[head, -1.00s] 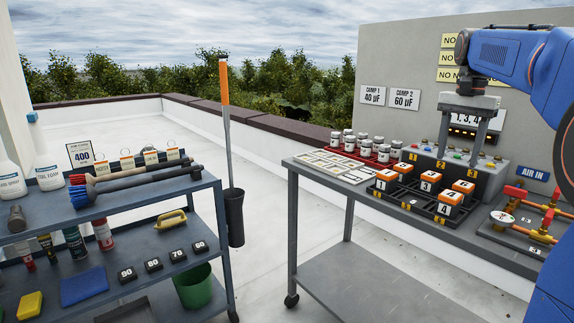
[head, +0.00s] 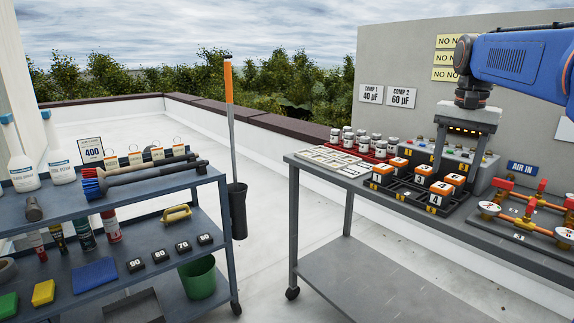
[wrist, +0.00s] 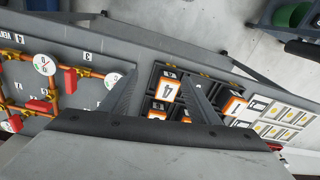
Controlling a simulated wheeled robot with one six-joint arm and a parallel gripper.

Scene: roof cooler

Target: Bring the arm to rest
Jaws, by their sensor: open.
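My gripper (head: 458,162) hangs from my blue arm at the right of the head view, fingers pointing down, above the back bench. It is open, with nothing between the two fingers. In the wrist view my gripper (wrist: 163,80) shows its fingers spread apart over the bench. An orange-and-white block marked 4 (wrist: 167,90) shows in the gap between them, below the fingers. I cannot tell the exact height of the fingertips above the blocks.
A black rack (head: 405,192) of numbered orange-and-white blocks stands on the bench. Gauges and red-handled valves (head: 528,212) lie to the right. A tool cart (head: 222,178) stands left; the floor between is clear.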

